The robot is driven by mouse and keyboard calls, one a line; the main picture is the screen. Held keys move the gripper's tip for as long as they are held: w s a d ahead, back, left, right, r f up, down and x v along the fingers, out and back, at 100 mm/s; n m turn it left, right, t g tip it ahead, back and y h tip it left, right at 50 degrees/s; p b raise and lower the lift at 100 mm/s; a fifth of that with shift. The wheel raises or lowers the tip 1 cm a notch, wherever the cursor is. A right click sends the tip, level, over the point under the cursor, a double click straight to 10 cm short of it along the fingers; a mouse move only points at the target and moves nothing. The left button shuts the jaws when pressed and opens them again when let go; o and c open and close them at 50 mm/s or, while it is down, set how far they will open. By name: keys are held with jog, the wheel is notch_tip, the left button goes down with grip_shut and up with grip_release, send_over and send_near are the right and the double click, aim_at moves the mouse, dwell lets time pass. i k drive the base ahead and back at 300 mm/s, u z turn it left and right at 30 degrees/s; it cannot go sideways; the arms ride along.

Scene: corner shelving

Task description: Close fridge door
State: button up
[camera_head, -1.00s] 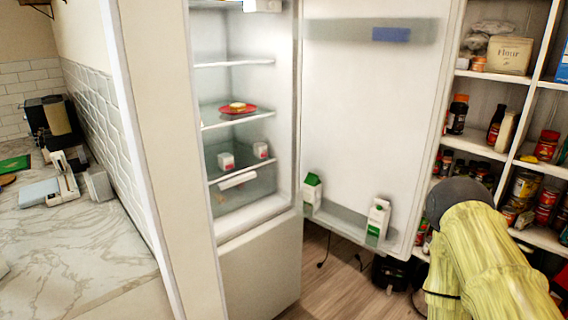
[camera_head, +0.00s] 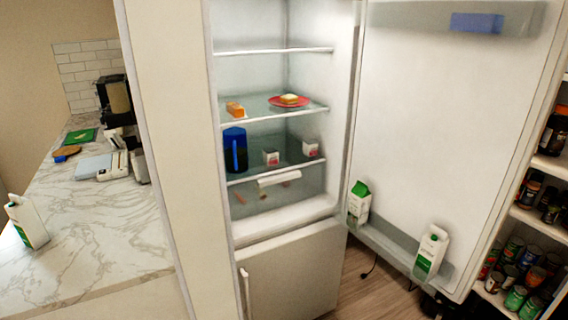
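The fridge door (camera_head: 440,120) stands wide open, swung out to the right of the fridge. Its inner side faces me. The lower door shelf (camera_head: 390,245) holds two white and green cartons, one at the hinge side (camera_head: 358,202) and one near the outer edge (camera_head: 430,253). The open fridge (camera_head: 300,205) shows several glass shelves, with a red plate of food (camera_head: 289,100), a blue jug (camera_head: 235,150) and two small white cups or tubs (camera_head: 271,157). Below it is a closed lower door (camera_head: 292,275). My gripper is not in view.
A marble counter (camera_head: 100,220) lies at the left with a carton (camera_head: 27,222) and a coffee machine (camera_head: 114,97). A pantry shelf (camera_head: 548,165) with jars and cans stands at the right, close to the door's outer edge. Some wood floor (camera_head: 375,290) shows below the door.

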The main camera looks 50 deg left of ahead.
aim_at(447, 127)
jog(key=u, duration=0.25)
jog(key=i, duration=0.5)
jog(key=u, duration=1.3)
jog(key=i, duration=0.9)
jog(key=u, duration=0.5)
